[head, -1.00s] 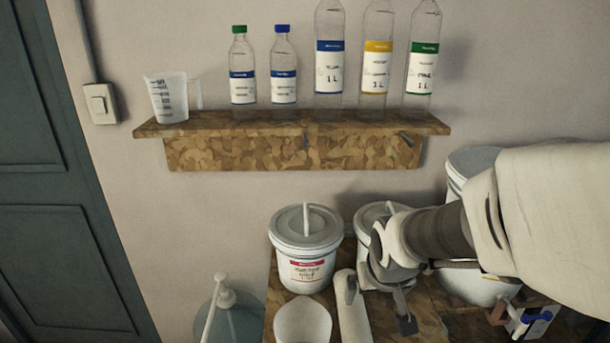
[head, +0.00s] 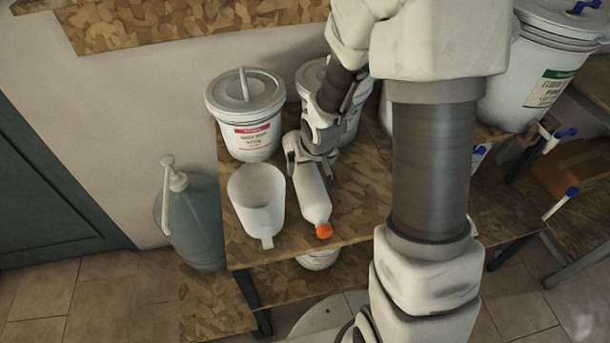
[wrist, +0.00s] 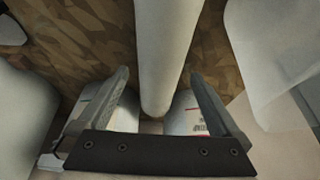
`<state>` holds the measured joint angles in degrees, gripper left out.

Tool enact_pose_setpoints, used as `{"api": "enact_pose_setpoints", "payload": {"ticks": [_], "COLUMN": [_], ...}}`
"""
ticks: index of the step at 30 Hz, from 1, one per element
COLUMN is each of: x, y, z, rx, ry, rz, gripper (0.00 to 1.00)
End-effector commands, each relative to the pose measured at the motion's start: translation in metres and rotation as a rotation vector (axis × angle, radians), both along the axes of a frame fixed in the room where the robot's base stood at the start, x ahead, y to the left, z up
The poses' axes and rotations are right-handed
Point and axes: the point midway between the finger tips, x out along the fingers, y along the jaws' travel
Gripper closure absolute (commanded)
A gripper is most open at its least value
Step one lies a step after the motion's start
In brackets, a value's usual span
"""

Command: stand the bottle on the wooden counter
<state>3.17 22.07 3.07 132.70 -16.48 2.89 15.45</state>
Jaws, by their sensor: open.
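The bottle (head: 312,196) is white with an orange cap. It lies on its side on the wooden counter (head: 365,205), cap toward the front edge. My gripper (head: 312,168) is open at the bottle's rear end, near the drums. In the wrist view the bottle (wrist: 167,45) runs between my two spread fingers (wrist: 158,78). Its rounded end shows there, and its cap is out of that view. I cannot tell whether either finger touches it.
A white jug (head: 257,195) stands close left of the bottle. A red-labelled drum (head: 247,125) and another lidded drum (head: 313,75) stand behind. A blue-grey pump container (head: 195,225) is left of the counter. Larger drums (head: 540,75) stand at right.

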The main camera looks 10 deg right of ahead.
Motion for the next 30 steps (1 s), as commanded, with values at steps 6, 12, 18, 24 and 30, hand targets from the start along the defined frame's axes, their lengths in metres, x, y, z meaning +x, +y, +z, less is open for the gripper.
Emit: {"api": "enact_pose_setpoints", "payload": {"ticks": [6, 12, 18, 24, 30], "x": [0.007, 0.014, 0.027, 0.031, 0.031], "y": [0.0, 0.001, 0.002, 0.001, 0.001], "z": [-0.015, -0.03, -0.053, -0.062, -0.061], "rx": [0.0, -0.001, 0.0, -0.001, 0.0], "ry": [-0.001, 0.003, 0.002, 0.0, -0.001], "rz": [-0.001, 0.0, 0.0, -0.001, -0.001], "gripper": [0.0, 0.0, 0.0, 0.0, 0.02]}}
